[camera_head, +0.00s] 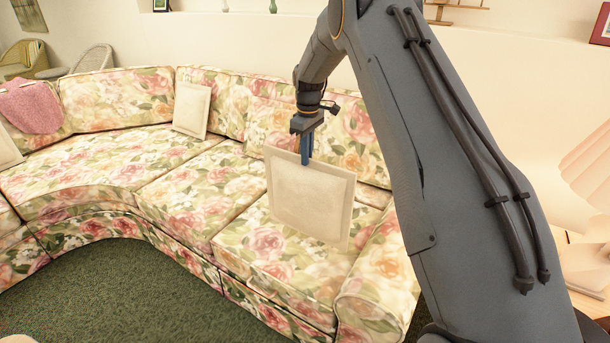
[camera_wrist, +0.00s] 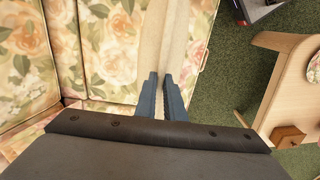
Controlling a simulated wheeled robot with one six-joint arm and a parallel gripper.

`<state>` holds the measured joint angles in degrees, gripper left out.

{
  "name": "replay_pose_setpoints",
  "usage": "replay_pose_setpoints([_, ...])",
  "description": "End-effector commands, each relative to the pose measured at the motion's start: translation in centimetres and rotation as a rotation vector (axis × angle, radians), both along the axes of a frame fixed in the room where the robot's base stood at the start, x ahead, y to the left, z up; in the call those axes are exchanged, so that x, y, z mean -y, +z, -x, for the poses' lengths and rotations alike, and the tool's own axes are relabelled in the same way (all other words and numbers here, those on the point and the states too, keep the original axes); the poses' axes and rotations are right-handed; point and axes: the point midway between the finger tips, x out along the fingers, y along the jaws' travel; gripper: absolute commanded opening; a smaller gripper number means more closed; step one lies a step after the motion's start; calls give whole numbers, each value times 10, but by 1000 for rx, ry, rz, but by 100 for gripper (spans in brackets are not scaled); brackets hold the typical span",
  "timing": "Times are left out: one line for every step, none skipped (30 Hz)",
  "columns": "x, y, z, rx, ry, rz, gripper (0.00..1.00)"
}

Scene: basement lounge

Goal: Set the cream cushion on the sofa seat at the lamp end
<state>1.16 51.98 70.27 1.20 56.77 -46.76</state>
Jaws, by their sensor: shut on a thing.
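My gripper (camera_head: 306,155) is shut on the top edge of the cream cushion (camera_head: 310,205). The cushion hangs upright over the sofa seat (camera_head: 285,275) at the right end, near the armrest and lamp (camera_head: 585,185). I cannot tell whether its lower edge touches the seat. In the wrist view, the fingers (camera_wrist: 163,92) pinch the cushion (camera_wrist: 160,40), which is seen edge-on, with the floral sofa (camera_wrist: 105,50) to its left.
Another cream cushion (camera_head: 191,109) leans on the sofa back, and a pink throw (camera_head: 32,104) lies at far left. Green carpet (camera_head: 120,295) is open in front. In the wrist view, a wooden table (camera_wrist: 285,85) stands at right.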

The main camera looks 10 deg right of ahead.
Motion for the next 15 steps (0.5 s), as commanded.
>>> replay_pose_setpoints([0,-3,0,-1,0,-1,0])
replay_pose_setpoints([-1,-5,0,0,1,0,0])
replay_pose_setpoints([-1,-7,0,0,2,0,0])
replay_pose_setpoints([-1,-9,0,0,2,0,0])
replay_pose_setpoints([-1,-11,0,0,2,0,0])
replay_pose_setpoints([-1,-16,0,0,2,0,0])
replay_pose_setpoints([-1,-20,1,-1,2,0,0])
replay_pose_setpoints([-1,-24,1,-3,2,0,0])
replay_pose_setpoints([-1,-29,1,-3,2,0,0])
replay_pose_setpoints([-1,-34,1,-1,2,0,0])
replay_pose_setpoints([-1,-38,1,-1,2,0,0])
replay_pose_setpoints([-1,-41,1,-1,2,0,0])
replay_pose_setpoints([-1,-43,0,0,2,0,0])
replay_pose_setpoints([-1,-44,0,0,2,0,0])
replay_pose_setpoints([-1,-44,0,1,2,0,0])
